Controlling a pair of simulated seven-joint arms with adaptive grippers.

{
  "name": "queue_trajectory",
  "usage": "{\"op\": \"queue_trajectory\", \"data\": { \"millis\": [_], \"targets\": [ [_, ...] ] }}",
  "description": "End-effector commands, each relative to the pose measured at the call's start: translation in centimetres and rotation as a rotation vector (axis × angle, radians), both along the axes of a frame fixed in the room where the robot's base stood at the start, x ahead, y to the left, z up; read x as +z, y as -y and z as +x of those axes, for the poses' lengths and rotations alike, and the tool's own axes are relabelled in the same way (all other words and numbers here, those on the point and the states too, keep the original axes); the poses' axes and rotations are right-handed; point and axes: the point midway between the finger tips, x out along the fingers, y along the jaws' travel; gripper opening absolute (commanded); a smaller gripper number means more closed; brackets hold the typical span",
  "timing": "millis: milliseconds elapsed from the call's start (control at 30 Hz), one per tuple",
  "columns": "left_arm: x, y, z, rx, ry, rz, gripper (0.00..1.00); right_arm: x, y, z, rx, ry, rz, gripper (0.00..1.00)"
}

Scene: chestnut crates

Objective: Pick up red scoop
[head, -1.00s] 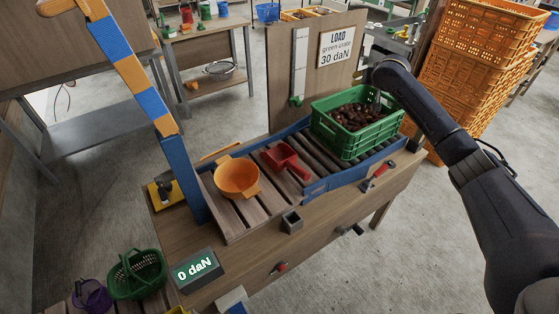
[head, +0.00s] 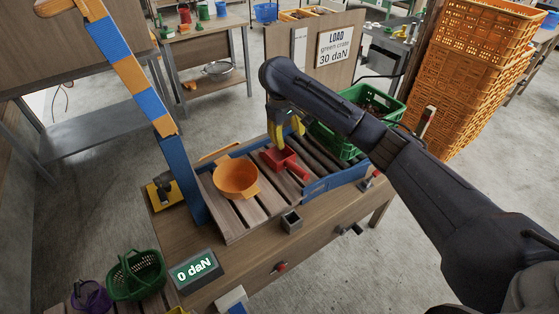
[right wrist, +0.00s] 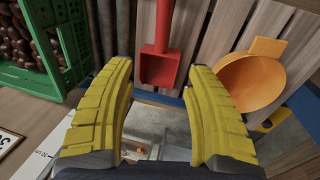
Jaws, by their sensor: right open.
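The red scoop (head: 281,160) lies on the slatted wooden top of the bench, between the orange bowl-shaped scoop (head: 236,177) and the green crate (head: 348,150). In the right wrist view, the red scoop (right wrist: 160,66) shows its box-shaped end between my fingertips, its handle running up the picture. My right gripper (head: 287,136) has yellow fingers, which are spread and empty. It is just behind the red scoop in the head view. The wrist view (right wrist: 160,78) shows no finger closed on it. My left gripper is out of view.
The green crate of chestnuts is close to my right gripper and partly hidden by my right arm. A blue-and-orange post (head: 180,165) stands left of the orange scoop. A display (head: 196,267) reads 0 daN. Orange crates (head: 470,75) are stacked at the right.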

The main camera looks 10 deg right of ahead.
Motion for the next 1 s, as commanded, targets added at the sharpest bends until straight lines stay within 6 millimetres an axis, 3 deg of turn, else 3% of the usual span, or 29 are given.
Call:
{"op": "queue_trajectory", "data": {
  "millis": [267, 1000],
  "targets": [
    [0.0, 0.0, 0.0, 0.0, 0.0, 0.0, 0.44, -1.6, -0.3, -0.2, 0.027, -0.011, -0.01, 0.54],
    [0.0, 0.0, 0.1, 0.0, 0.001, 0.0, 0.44, -10.6, 1.6, 0.5, 0.022, -0.011, -0.013, 0.54]
  ]
}}
